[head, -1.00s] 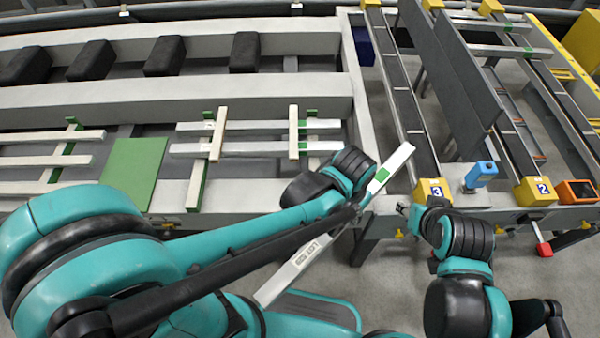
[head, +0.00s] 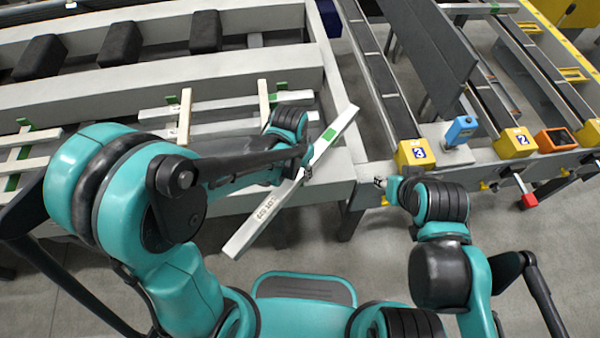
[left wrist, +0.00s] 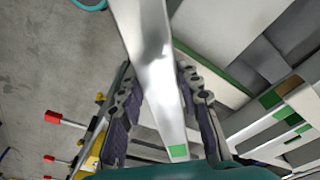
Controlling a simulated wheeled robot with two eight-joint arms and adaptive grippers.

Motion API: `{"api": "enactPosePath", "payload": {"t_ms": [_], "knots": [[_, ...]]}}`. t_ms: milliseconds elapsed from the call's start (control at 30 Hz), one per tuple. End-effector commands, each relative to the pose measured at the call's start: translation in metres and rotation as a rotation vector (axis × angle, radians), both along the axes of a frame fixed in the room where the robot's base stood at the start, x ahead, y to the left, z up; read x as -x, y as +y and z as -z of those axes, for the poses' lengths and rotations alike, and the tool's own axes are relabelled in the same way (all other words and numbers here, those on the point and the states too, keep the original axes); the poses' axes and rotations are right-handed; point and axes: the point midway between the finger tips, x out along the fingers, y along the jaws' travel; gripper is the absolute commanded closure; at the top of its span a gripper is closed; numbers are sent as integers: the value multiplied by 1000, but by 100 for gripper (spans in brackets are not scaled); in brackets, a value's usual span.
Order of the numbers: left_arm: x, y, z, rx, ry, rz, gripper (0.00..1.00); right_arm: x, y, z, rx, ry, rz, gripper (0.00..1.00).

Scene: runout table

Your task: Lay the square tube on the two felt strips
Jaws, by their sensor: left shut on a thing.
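The square tube (head: 272,212) is a long pale bar with a green band and dark print. My left gripper (head: 306,172) is shut on it, and holds it slanting across the front edge of the frame table. In the left wrist view the tube (left wrist: 153,60) runs between the fingers of the left gripper (left wrist: 165,110). Green pieces (head: 282,86) show at the light crossbars (head: 185,118) on the table; my left arm partly hides this area, and which are the two felt strips is unclear. My right gripper (head: 381,182) is near the yellow block marked 3; its jaws are too small to read.
Pale bars (head: 225,108) lie on the table behind my left arm. Black blocks (head: 120,43) stand at the back. To the right are yellow end blocks (head: 416,153), a blue device (head: 460,130) and an orange box (head: 556,140). The floor in front is open.

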Motion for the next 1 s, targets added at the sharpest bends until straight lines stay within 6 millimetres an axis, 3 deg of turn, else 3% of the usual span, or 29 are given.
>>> {"api": "enactPosePath", "payload": {"t_ms": [67,433,467,533,867,1000], "knots": [[0,0,11,1,-1,0,100,0,0,7,0,0,0,60],[0,0,14,1,-1,0,100,0,0,9,0,0,0,60],[0,0,14,0,0,0,64,0,0,9,0,0,0,60],[0,0,13,0,0,0,46,0,0,8,0,0,0,60],[0,0,11,0,0,0,46,0,0,6,0,0,0,60],[2,1,-3,0,0,-1,46,0,0,-2,0,0,0,60]]}}
